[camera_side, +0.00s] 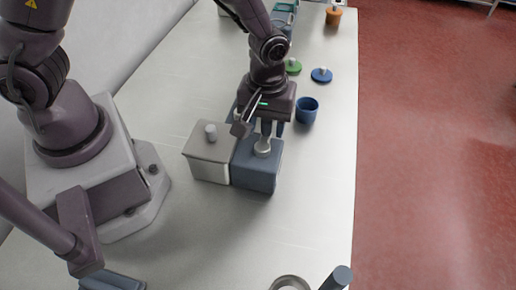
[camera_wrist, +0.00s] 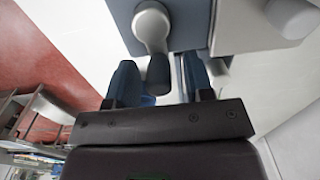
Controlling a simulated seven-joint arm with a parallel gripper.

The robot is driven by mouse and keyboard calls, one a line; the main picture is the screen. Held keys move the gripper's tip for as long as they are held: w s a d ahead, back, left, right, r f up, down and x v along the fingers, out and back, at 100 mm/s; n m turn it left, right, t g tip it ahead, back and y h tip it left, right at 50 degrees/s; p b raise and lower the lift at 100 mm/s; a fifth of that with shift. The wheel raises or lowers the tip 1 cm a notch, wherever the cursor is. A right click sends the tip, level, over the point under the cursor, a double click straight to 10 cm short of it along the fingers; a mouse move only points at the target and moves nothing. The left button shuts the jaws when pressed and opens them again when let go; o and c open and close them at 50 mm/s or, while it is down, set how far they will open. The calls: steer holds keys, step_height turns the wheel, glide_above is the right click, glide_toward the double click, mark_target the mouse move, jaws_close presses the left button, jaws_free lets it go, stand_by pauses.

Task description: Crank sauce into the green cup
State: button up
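A blue-grey box (camera_side: 258,168) stands mid-table with a metal crank on top. In the wrist view the crank's pivot (camera_wrist: 152,24) is light metal, and its arm ends in a dark handle knob (camera_wrist: 158,73). My gripper (camera_side: 263,125) is above the back of this box. In the wrist view my gripper (camera_wrist: 160,82) is open, its blue-grey fingers on either side of the handle knob with gaps showing. Teal-green containers (camera_side: 285,8) are at the far end, partly cut off; I cannot tell whether one is the green cup.
A pale box (camera_side: 207,158) with a grey knob adjoins the blue-grey box on the left. A blue cup (camera_side: 307,111), a green lid (camera_side: 293,67) and a blue lid (camera_side: 321,75) are behind. An orange item (camera_side: 333,15) stands farther back.

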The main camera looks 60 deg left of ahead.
steer(key=shift+r, duration=3.5)
steer(key=shift+c, duration=0.3)
steer(key=shift+r, duration=0.65)
steer(key=shift+f, duration=4.15)
steer(key=shift+w+d, duration=0.1)
steer(key=c, duration=0.6)
